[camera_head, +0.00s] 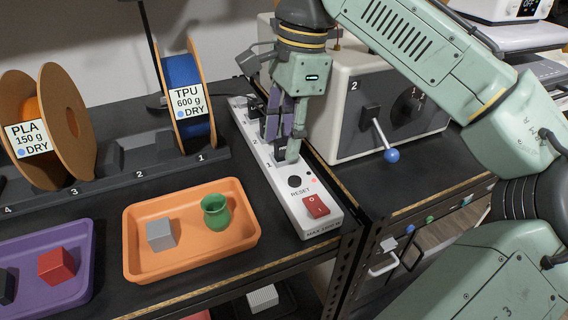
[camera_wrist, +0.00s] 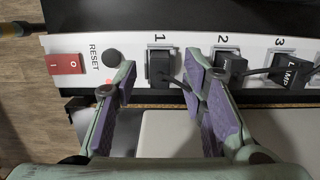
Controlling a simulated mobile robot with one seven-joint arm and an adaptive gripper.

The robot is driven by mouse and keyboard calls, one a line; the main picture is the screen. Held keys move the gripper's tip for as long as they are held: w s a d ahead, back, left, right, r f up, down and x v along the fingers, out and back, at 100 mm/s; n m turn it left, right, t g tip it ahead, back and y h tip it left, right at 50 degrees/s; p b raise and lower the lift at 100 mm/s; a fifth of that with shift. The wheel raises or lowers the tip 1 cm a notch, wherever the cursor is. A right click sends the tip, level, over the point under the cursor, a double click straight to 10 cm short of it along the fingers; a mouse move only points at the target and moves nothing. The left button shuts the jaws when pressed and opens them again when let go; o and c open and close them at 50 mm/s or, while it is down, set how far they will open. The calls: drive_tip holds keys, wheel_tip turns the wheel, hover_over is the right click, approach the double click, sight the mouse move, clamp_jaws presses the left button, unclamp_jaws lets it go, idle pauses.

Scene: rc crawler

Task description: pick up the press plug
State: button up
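A white power strip (camera_wrist: 135,44) holds black plugs in its numbered sockets. The plug in socket 1 (camera_wrist: 160,68) lies between my fingertips in the wrist view. Its label does not show, so I cannot tell whether it is the press plug. My gripper (camera_wrist: 161,74) is open, with one purple-padded finger on each side of that plug and a visible gap to it. A cord from the plug runs by the right finger. A second plug (camera_wrist: 232,66) sits at socket 2, its label unreadable. In the head view my gripper (camera_head: 284,132) is over the strip and partly hides the plugs.
The socket 3 plug (camera_wrist: 291,72) reads LAMP. The strip has a red switch (camera_head: 316,206) and a reset button (camera_head: 295,181). A white box with a lever (camera_head: 384,142) stands right. An orange tray (camera_head: 190,265) and filament spools (camera_head: 186,85) are left.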

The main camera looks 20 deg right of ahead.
sight(281, 140)
drive_tip(key=shift+f, duration=0.45)
drive_tip(key=shift+a+r, duration=0.1)
drive_tip(key=shift+r, duration=0.05)
drive_tip(key=shift+c, duration=0.3)
clamp_jaws()
wheel_tip(281, 140, up, 4)
drive_tip(key=p, duration=0.4)
drive_tip(key=s+d+p, duration=0.2)
drive_tip(key=s, duration=0.5)
drive_tip(key=s+d+p, duration=0.2)
drive_tip(key=s, duration=0.6)
drive_tip(key=shift+s+d+r, duration=0.15)
drive_tip(key=shift+d+r, duration=0.2)
drive_tip(key=shift+d, duration=0.05)
